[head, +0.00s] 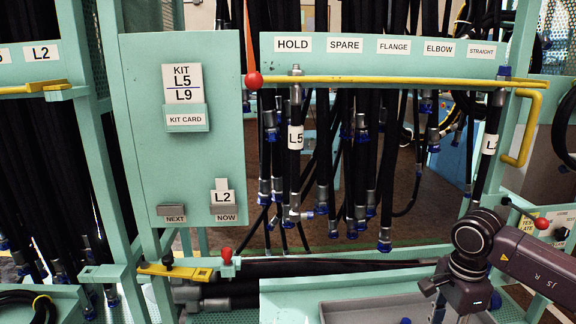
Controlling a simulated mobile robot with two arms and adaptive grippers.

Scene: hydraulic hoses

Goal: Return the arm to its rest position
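My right arm comes in from the lower right. Its dark wrist and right gripper (460,292) are low at the right, over the grey tray, with the fingers mostly cut off by the bottom edge. I cannot tell whether this gripper is open or shut, and I see no hose clearly held in it. My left arm and gripper are not in view. A black hose labelled L5 (295,138) hangs upright at the left of the rack. Another labelled hose (489,146) hangs at the right, its label partly unreadable and its lower end hidden behind my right wrist.
A yellow bar (390,81) with a red knob (254,81) crosses the rack under the HOLD, SPARE, FLANGE, ELBOW and STRAIGHT labels. The kit board (184,97) stands left. Several blue-capped hoses hang behind. The grey tray (350,310) lies low in front.

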